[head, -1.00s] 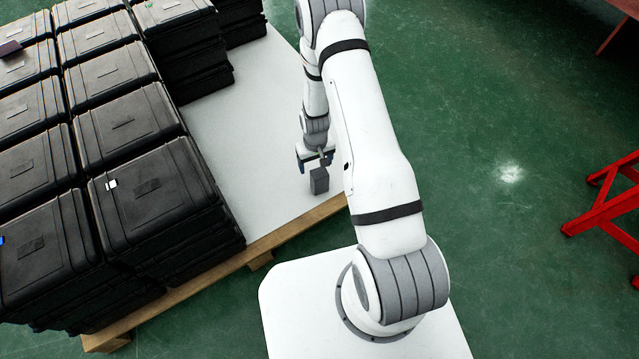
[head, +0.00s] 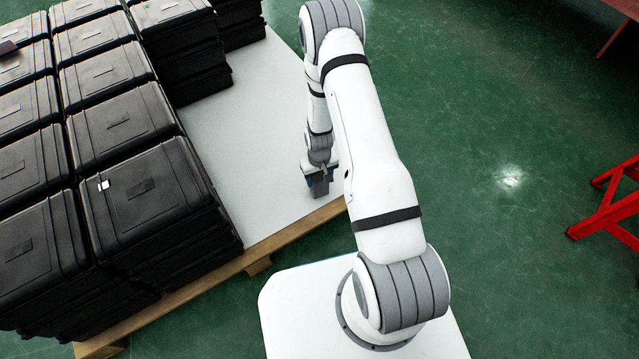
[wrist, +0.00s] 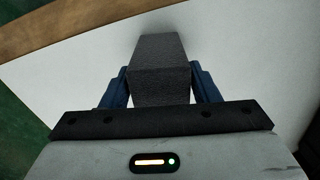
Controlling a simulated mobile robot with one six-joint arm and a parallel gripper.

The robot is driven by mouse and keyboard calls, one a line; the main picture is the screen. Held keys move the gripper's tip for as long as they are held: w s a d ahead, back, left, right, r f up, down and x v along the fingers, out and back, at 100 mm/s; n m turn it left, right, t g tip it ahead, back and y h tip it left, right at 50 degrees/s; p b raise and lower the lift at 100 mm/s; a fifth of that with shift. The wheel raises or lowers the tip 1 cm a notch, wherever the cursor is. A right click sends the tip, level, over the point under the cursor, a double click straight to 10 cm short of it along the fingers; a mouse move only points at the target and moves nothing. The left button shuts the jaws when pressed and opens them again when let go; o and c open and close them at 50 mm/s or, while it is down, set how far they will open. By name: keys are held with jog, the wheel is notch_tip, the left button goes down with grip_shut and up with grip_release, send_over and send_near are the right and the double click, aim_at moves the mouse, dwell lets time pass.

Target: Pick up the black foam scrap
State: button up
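The black foam scrap (wrist: 160,80) is a dark grey-black block. In the wrist view it stands on the white sheet (wrist: 90,70) between my gripper's two blue fingers. My gripper (wrist: 160,85) has one finger along each side of the block. The fingers lie very close to its sides, and I cannot tell whether they press on it. In the head view my gripper (head: 318,180) is low over the near right corner of the white sheet, at the scrap (head: 320,188), which it partly covers. I see no clear lift off the sheet.
Stacks of black cases (head: 150,195) fill the left of the pallet (head: 290,232). The white sheet between them and my arm is bare. A red stand (head: 610,205) is on the green floor at the right.

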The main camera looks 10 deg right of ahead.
jog(key=c, duration=0.5)
jog(key=shift+c, duration=0.2)
